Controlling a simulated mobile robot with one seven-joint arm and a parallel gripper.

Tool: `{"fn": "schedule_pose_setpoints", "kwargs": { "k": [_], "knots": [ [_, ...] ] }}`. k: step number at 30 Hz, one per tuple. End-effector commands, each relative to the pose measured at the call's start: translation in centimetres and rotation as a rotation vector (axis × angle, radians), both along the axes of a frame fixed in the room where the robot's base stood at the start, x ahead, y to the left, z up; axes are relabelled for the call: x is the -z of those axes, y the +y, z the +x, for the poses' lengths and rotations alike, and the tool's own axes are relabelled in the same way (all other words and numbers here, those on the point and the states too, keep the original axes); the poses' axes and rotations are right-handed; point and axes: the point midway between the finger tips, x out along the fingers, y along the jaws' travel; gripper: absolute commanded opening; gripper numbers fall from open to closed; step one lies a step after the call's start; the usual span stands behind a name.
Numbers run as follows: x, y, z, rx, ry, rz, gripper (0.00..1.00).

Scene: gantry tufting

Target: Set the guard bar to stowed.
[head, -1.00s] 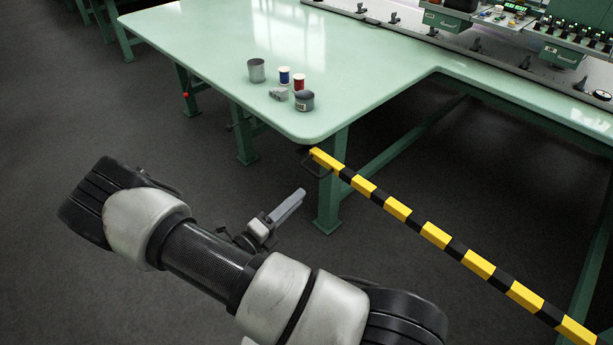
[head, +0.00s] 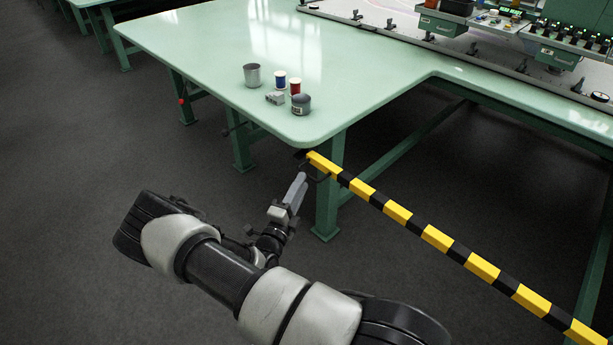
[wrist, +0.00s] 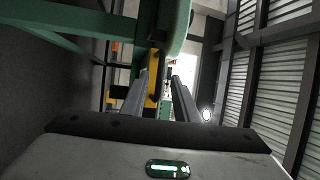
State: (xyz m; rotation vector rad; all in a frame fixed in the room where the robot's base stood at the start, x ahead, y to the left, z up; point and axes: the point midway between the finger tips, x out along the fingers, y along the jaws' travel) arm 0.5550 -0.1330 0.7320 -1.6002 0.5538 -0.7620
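The guard bar (head: 397,213) is a yellow and black striped bar. It runs from the near corner of the green table down to the lower right. A dark loop handle (head: 318,178) hangs at its upper left end. My gripper (head: 299,180) is just left of that end, close to the handle; I cannot tell whether it touches. In the wrist view my gripper (wrist: 160,80) has its two fingers apart. The yellow end of the guard bar (wrist: 153,76) shows in the gap between them, ahead of the tips. The handle is not clear there.
The green table (head: 200,40) stands just beyond the bar, its corner and leg (head: 328,200) close to my gripper. A grey cup (head: 252,75), thread spools (head: 280,80) and small items sit near that corner. Machine heads are at the upper right. Floor at left is clear.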

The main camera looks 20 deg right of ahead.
Motion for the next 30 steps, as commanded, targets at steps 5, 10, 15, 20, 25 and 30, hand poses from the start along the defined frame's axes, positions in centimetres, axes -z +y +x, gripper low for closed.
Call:
{"fn": "schedule_pose_setpoints", "kwargs": {
  "k": [5,10,15,20,25,30],
  "knots": [
    [-0.4,-2.3,2.0,0.003,-0.003,0.001,0.28],
    [-0.7,-3.3,3.0,0.002,0.0,0.001,0.28],
    [-0.8,-3.6,3.3,0.0,0.001,0.001,0.28],
    [-0.8,-3.6,3.3,0.0,0.0,0.0,0.28],
    [-0.8,-3.5,3.3,0.0,0.0,0.0,0.01],
    [-0.8,-3.5,3.2,0.001,0.0,0.0,0.0]
  ]
}}
